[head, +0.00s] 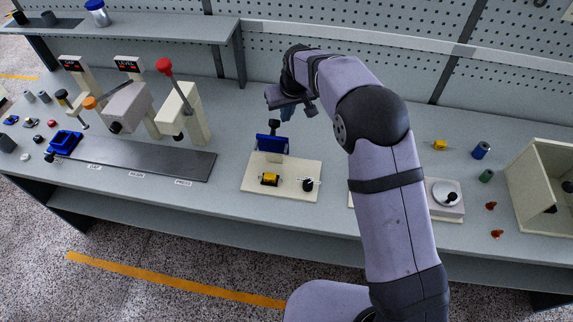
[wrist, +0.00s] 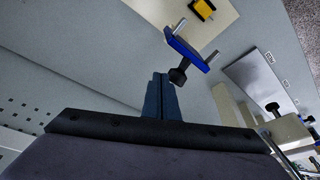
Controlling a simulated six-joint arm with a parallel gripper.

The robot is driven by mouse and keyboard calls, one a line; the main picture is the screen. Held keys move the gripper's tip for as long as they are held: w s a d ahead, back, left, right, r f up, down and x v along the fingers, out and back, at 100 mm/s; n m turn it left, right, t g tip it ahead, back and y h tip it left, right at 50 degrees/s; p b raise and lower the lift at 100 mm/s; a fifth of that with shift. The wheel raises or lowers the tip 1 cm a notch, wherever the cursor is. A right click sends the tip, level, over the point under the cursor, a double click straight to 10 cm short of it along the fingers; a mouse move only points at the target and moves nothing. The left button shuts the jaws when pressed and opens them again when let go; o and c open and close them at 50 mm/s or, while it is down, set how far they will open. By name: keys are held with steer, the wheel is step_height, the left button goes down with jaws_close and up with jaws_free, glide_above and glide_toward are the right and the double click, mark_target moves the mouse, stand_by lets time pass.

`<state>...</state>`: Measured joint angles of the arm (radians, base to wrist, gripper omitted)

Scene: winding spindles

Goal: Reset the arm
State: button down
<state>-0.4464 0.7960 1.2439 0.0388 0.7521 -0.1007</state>
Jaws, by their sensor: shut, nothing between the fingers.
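My arm reaches up and over the bench in the head view. My gripper (head: 287,112) hangs above the bench behind the cream board (head: 252,184), pointing down. It is shut and empty. In the wrist view the closed fingers (wrist: 162,97) stand close to a blue bracket (wrist: 187,49) with a black knob, apart from it as far as I can tell. The blue bracket (head: 271,146) stands at the back of the cream board in the head view. A yellow and black spool (head: 269,180) and a small black-knobbed crank (head: 308,185) are on that board.
Left is a dark plate (head: 130,160) with lever presses (head: 187,115) and a blue holder (head: 64,142). Right are a round dial unit (head: 445,195), a blue spool (head: 480,150), a green spool (head: 486,176) and a cream bin (head: 540,185). A raised shelf (head: 150,28) runs along the back left.

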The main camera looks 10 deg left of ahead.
steer(key=s+d+m+b, duration=0.1)
steer(key=s+d, duration=0.2)
steer(key=d, duration=0.2)
steer(key=s+d+m, duration=0.1)
steer(key=s+d, duration=0.2)
steer(key=d, duration=0.2)
steer(key=s+d+f+m+g+b, duration=0.1)
steer(key=s+d, duration=0.4)
steer(key=s, duration=0.4)
steer(key=s+d+f+m+g+h, duration=0.1)
steer(key=s+d, duration=0.5)
steer(key=s, duration=0.2)
steer(key=s+d+f+m+g+h+b, duration=0.1)
steer(key=s+d+m, duration=0.1)
steer(key=s+d, duration=0.4)
steer(key=s, duration=0.3)
steer(key=shift+s+f+b, duration=0.35)
